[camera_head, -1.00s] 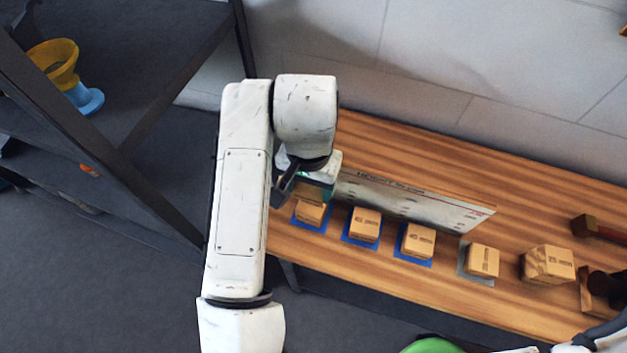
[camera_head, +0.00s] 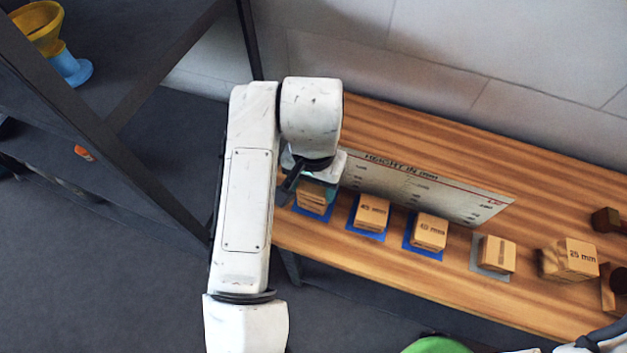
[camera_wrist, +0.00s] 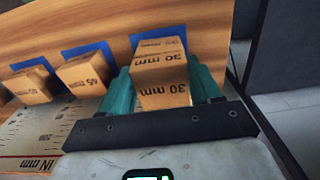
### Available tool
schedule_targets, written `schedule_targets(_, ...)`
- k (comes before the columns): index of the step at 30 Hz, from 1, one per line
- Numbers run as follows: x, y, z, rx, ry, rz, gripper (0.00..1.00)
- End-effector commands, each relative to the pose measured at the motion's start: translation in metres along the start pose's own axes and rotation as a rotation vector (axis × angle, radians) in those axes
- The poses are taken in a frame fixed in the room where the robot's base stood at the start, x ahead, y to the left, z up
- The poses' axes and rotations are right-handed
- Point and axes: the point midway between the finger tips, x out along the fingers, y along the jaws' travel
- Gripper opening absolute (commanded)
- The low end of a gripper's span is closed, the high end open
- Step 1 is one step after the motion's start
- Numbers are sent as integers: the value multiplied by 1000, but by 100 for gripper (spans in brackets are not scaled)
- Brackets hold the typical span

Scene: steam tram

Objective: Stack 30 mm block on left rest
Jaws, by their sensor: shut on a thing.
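My gripper (camera_head: 316,181) is at the leftmost blue rest (camera_head: 300,208) on the wooden bench. In the wrist view its teal fingers (camera_wrist: 163,80) are shut on a wooden block marked 30 mm (camera_wrist: 165,92). In the head view the fingers and wrist mostly hide the held block. Wooden block surface (camera_head: 311,200) shows below the fingers, over the left rest. Blue of the rest also shows behind the block in the wrist view (camera_wrist: 150,36). I cannot tell whether the held block touches what is under it.
Two more blue rests carry wooden blocks (camera_head: 372,212) (camera_head: 430,231). A block (camera_head: 497,253) sits on a grey pad, and a 25 mm block (camera_head: 569,260) stands farther right. A white height board (camera_head: 425,190) stands close behind the row. A dark frame (camera_head: 110,130) is at the left.

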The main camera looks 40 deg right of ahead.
Motion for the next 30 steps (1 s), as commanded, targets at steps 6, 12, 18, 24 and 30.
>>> schedule_targets(6,0,0,0,0,0,0,32)
schedule_targets(12,0,0,0,0,0,0,78)
schedule_targets(18,0,0,0,-1,0,0,93)
schedule_targets(24,0,0,0,-1,0,1,100)
schedule_targets(30,0,0,0,-1,0,1,100)
